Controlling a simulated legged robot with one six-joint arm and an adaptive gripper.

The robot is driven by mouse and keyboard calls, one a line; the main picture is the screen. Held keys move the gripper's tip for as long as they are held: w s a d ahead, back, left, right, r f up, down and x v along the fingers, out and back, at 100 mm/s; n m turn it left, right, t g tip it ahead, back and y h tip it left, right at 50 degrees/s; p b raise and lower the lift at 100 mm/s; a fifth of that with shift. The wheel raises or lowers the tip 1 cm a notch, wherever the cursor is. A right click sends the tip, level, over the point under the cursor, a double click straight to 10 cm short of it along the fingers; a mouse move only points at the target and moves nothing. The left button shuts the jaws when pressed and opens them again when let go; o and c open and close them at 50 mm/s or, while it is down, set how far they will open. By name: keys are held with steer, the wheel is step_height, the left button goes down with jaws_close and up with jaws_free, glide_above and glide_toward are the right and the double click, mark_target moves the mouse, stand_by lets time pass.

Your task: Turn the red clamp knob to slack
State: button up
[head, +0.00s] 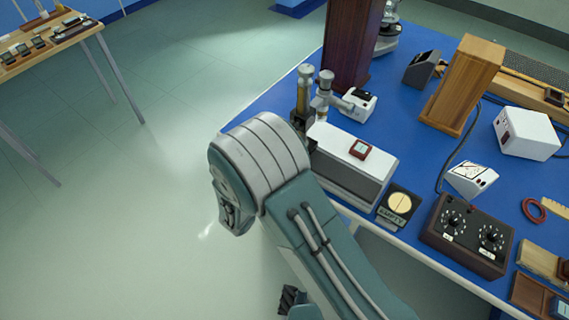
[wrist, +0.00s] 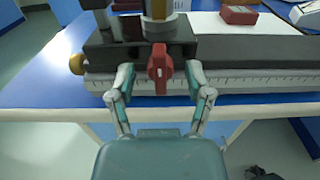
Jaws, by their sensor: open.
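The red clamp knob (wrist: 159,65) faces me in the wrist view, on the front of a dark carriage (wrist: 112,42). Its grip bar stands about upright. The carriage sits on a grey rail with a graduated scale (wrist: 240,82). My gripper (wrist: 161,78) is open, one finger to the left of the knob and one to the right. Gaps show between the fingers and the knob; whether the fingertips reach its depth I cannot tell. In the head view my arm hides the knob and the gripper.
A brass knob (wrist: 77,64) sticks out at the carriage's left. A small red box (head: 360,149) lies on the white-topped unit (head: 342,154). An "EMPTY" sign (head: 399,203) and a dark dial box (head: 468,234) stand along the blue bench's near edge. Open floor (head: 130,230) lies left.

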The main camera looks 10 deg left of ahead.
steer(key=v, duration=1.2)
steer(key=shift+a+f, duration=0.1)
steer(key=w+d+r+m+g+h, duration=0.1)
steer(key=d+r+m+g+h, duration=0.1)
steer(key=d+r+m+g, duration=0.7)
steer(key=w+d+r+m+g+h, duration=0.1)
steer(key=d+r+m+g, duration=0.45)
steer(key=d, duration=0.75)
steer(key=s+d+r+m+t+y, duration=0.3)
steer(key=s+d+r+m+y, duration=0.6)
steer(key=m, duration=0.8)
steer(key=shift+s+d+y, duration=0.4)
steer(key=shift+s+d, duration=0.2)
steer(key=shift+s, duration=0.1)
